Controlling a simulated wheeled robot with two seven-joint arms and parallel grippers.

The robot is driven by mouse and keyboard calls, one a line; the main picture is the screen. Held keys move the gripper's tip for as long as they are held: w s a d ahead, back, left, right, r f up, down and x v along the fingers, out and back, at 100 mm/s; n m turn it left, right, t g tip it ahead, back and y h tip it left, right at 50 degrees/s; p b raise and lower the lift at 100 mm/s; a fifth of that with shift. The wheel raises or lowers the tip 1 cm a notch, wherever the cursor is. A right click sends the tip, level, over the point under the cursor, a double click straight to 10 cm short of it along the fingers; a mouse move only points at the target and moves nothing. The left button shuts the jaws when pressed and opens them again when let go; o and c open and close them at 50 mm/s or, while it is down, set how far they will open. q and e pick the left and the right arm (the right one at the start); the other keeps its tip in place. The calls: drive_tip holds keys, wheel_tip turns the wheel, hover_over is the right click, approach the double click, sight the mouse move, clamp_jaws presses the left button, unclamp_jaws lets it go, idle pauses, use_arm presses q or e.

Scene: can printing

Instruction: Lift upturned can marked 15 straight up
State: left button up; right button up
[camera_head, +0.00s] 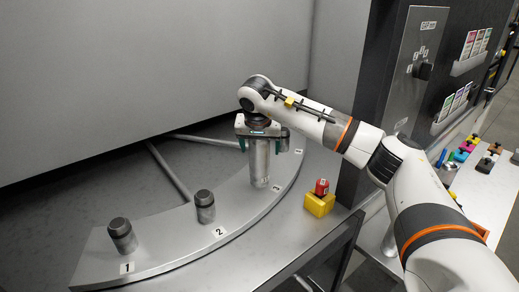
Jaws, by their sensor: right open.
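A tall bare-metal cylinder (260,168), which looks like the upturned can, stands upright on the curved grey platform (172,240) by a number label. No mark 15 can be read on it from here. My right gripper (259,147) points down over its top. The jaws are open, with one dark green finger on each side of the can's upper part. I cannot tell whether the fingers touch it. The gripper hides the can's top end. My left gripper is not in view.
Short dark-capped posts stand at labels 1 (122,236) and 2 (205,207). Another dark-capped post (284,140) is close right of the gripper. A yellow box with a red button (320,202) sits at right. A control panel (413,75) rises behind my arm.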

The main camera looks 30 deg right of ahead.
drive_tip(key=c, duration=1.1)
wheel_tip(320, 180, up, 9)
drive_tip(key=shift+a+b, duration=0.1)
drive_tip(key=shift+b, duration=1.15)
drive_tip(key=shift+r, duration=0.55)
drive_tip(key=shift+p, duration=0.5)
